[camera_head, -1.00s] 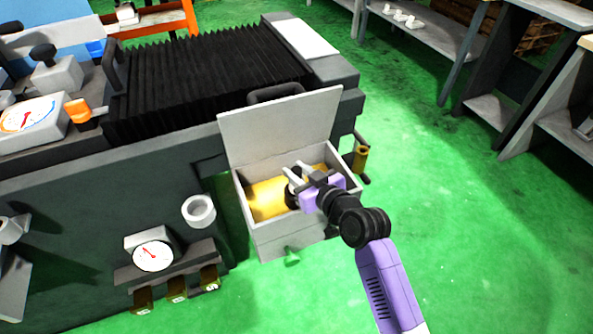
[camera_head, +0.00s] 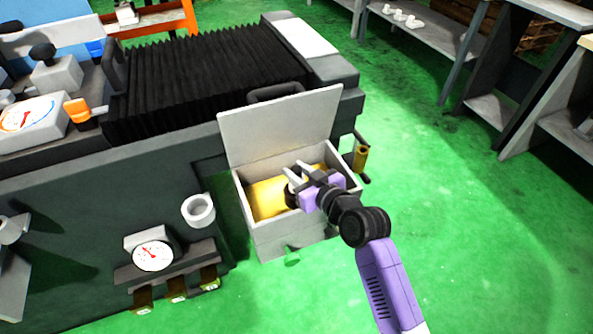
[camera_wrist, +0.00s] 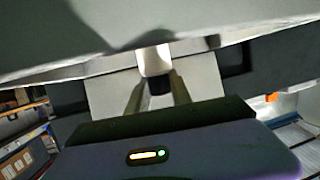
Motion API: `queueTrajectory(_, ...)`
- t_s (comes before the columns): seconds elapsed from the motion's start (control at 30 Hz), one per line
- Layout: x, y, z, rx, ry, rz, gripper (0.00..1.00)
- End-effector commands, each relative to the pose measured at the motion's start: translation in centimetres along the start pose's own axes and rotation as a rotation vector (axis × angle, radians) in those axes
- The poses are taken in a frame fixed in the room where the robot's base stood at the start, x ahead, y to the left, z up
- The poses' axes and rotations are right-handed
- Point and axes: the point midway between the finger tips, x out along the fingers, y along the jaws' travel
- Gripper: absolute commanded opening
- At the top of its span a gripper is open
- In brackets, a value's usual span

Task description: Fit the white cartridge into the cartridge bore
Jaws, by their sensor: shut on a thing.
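My gripper (camera_head: 295,171) is over the open grey box (camera_head: 240,190) on the machine's side, with its fingers pointing away from the arm. In the wrist view, my gripper (camera_wrist: 159,85) has its fingers on either side of a white cylinder with a dark end, the white cartridge (camera_wrist: 154,60). In the head view the cartridge (camera_head: 293,185) is mostly hidden by the fingers. A dark round part is just below it, inside the box. I cannot tell whether this is the cartridge bore, or whether the cartridge touches it.
The box's raised lid (camera_head: 280,125) stands behind my gripper. Yellow material (camera_head: 268,198) fills the box's bottom. A white ring-shaped fitting (camera_head: 199,210) and a dial gauge (camera_head: 153,255) are on the machine's side to the left. Green floor to the right is open.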

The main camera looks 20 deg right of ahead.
Motion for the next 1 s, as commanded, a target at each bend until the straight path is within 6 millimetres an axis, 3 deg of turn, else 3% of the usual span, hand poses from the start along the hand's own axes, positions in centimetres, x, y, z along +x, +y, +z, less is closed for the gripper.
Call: queueTrajectory(1.0,0.6,0.0,1.8,-0.001,0.001,0.0,0.0)
